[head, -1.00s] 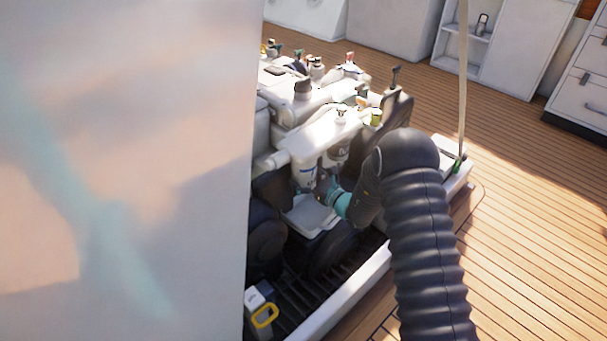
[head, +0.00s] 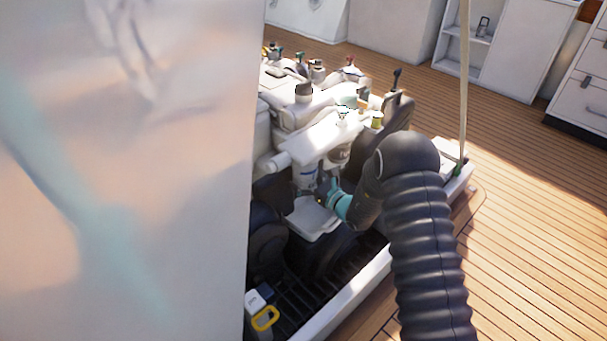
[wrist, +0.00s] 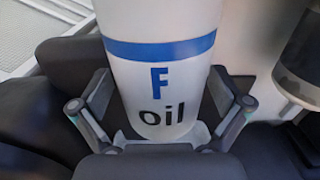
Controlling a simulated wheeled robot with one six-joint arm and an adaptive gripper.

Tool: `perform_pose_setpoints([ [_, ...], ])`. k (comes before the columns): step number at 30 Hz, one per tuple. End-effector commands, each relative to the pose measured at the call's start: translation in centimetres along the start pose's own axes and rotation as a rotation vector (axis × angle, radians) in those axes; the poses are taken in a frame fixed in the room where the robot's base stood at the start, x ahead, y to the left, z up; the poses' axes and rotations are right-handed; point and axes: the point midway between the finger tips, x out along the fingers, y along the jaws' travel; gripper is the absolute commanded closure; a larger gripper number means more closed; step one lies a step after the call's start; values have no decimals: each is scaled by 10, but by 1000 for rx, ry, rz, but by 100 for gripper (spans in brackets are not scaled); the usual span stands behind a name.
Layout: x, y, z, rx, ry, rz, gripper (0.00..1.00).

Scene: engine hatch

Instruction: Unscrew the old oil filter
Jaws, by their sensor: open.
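The oil filter (wrist: 160,75) is a white cylinder with a blue band and the letters "F" and "oil", and it fills the middle of the wrist view. In the head view the white filter (head: 306,178) hangs under the engine's white housing. My gripper (wrist: 160,115) is open, with one finger on each side of the filter's lower part. Whether the fingers touch it I cannot tell. In the head view my gripper (head: 326,190) is small and partly hidden at the filter.
A white tray (head: 312,220) lies below the filter. A dark-bodied cylinder (wrist: 305,55) stands to the right in the wrist view. The white engine (head: 310,120) rises above, and a pale panel (head: 120,180) blocks the left of the head view. A yellow-handled item (head: 264,318) sits low in the hatch.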

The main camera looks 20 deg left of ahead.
Motion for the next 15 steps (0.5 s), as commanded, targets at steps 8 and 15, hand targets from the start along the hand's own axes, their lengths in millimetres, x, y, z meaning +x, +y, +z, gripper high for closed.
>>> perform_pose_setpoints([
  [8, 0, -2, -3, -2, -2, 61, 0],
  [15, 0, -1, -2, 0, 0, 174, 0],
])
